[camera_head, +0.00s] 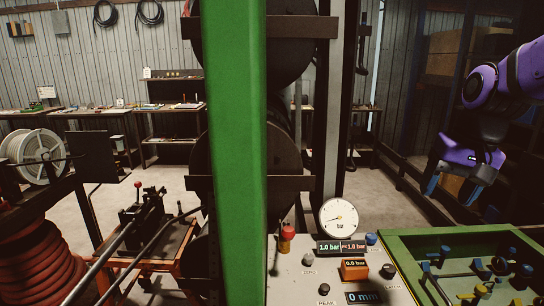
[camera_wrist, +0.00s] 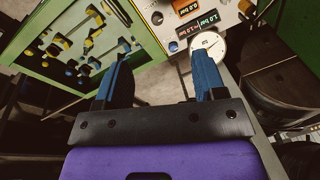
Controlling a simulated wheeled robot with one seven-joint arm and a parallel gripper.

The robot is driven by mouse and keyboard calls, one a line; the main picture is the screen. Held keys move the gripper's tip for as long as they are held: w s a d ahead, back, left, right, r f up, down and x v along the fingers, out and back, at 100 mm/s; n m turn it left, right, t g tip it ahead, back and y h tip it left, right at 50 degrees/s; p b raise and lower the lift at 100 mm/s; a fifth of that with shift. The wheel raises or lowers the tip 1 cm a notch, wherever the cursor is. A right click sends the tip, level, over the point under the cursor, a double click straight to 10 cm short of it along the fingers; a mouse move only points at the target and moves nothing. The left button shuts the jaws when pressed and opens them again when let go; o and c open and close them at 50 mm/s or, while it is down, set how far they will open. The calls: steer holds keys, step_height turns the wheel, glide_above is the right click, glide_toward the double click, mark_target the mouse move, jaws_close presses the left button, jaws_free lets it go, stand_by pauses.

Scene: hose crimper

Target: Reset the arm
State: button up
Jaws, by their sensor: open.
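My purple arm comes in from the right in the head view. My gripper (camera_head: 455,189) hangs there in the air above and behind the green valve tray. In the wrist view my gripper (camera_wrist: 160,72) shows two blue fingers spread well apart with nothing between them. The control panel (camera_head: 295,287) with a round gauge (camera_head: 338,218), displays and knobs stands at the lower middle of the head view. The gauge (camera_wrist: 207,46) also shows in the wrist view, just beyond the right fingertip in the picture.
A green post (camera_head: 232,150) blocks the middle of the head view. The green tray (camera_head: 405,241) holds several blue and yellow valves at the lower right. A hose reel (camera_head: 40,150) and a red-orange cart (camera_head: 150,240) stand at left. Open floor lies behind the panel.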

steer(key=s+a+r+n+t+h, duration=0.1)
steer(key=s+r+n+t, duration=0.1)
steer(key=s, duration=1.2)
steer(key=shift+r+n+t, duration=0.35)
steer(key=shift+n+t, duration=0.35)
steer(key=shift+t, duration=0.1)
steer(key=shift+w+a, duration=0.1)
steer(key=shift+a, duration=0.05)
stand_by(0.6)
